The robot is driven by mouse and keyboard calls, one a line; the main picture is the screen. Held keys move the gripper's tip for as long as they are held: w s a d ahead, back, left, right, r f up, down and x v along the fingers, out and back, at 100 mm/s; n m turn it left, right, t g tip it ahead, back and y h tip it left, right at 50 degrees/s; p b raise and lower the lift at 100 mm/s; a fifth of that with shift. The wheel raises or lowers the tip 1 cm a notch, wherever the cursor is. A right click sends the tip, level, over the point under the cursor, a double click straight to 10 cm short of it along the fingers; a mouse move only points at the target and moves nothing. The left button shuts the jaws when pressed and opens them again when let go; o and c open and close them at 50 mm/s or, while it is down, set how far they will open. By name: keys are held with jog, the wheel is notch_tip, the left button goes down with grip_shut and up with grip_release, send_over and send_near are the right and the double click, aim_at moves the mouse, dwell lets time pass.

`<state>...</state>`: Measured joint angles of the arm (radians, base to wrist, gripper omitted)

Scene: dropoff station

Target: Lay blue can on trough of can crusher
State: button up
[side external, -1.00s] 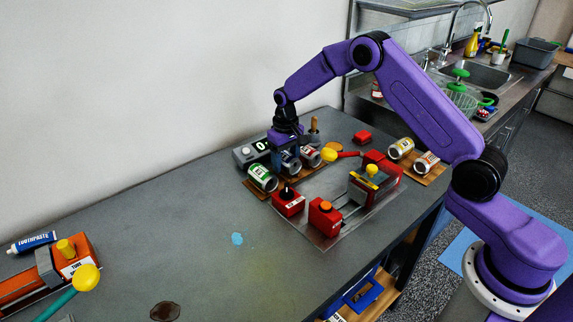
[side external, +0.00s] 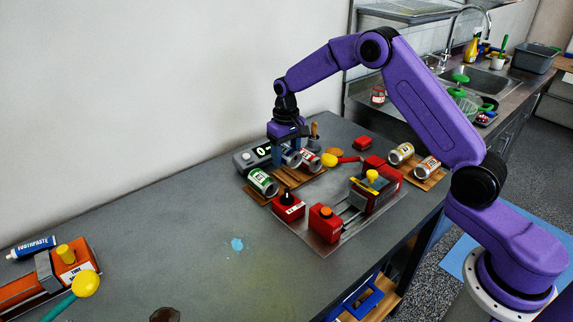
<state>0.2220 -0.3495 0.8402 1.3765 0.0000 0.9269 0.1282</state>
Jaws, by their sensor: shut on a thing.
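My gripper (side external: 289,154) points down over the rack at the back of the table. It is shut on the blue can (side external: 292,159), which lies between the green can (side external: 262,182) and a red-labelled can (side external: 311,160). The fingers partly hide the blue can, and I cannot tell if it is clear of the rack. The can crusher (side external: 376,190) is red, with a yellow knob, and stands to the right on a grey plate. Its trough (side external: 348,212) lies between the red body and a red end block (side external: 325,223), and looks empty.
A red box with a black knob (side external: 288,206) stands in front of the rack (side external: 283,192). The crusher's yellow-tipped lever (side external: 330,160) reaches close to the red-labelled can. Two cans (side external: 401,153) lie on a board at right. The table's middle is clear except a blue spot.

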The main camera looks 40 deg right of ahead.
aim_at(286, 146)
notch_tip(286, 146, up, 7)
jog(key=shift+r, duration=0.1)
jog(key=s+n, duration=1.8)
jog(key=s, duration=0.4)
jog(key=shift+s+d+f, duration=0.1)
jog(key=shift+f, duration=5.9)
jog(key=o, duration=0.9)
jog(key=shift+c, duration=0.2)
